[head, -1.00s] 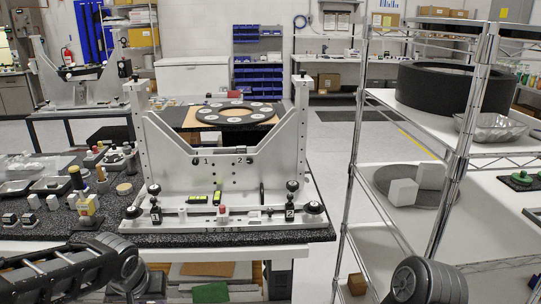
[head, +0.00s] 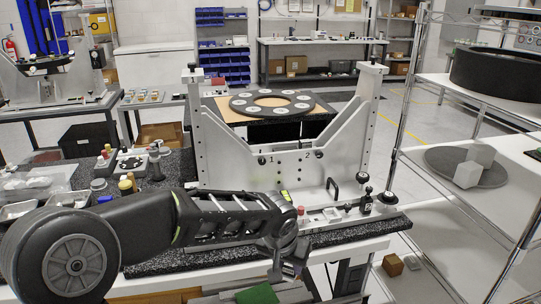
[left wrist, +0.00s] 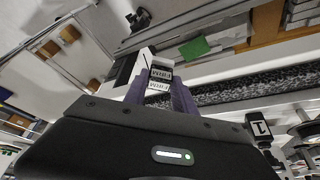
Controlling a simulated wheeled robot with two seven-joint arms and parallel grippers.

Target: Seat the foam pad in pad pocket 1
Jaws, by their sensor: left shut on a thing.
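The white mirror fixture (head: 285,172) stands on the dark speckled bench, with black marks 1 and 2 on its upright plate. My left gripper (head: 288,268) hangs in front of the bench's front edge, below and in front of the fixture base. I cannot make out pad pocket 1 clearly. My right gripper is out of view.
A dark ring with pale discs (head: 272,106) lies behind the fixture. A wire shelf unit (head: 404,110) with a large black ring (head: 500,74) stands at the right. Jars and trays crowd the bench's left side. A green sheet (head: 258,294) lies below the bench.

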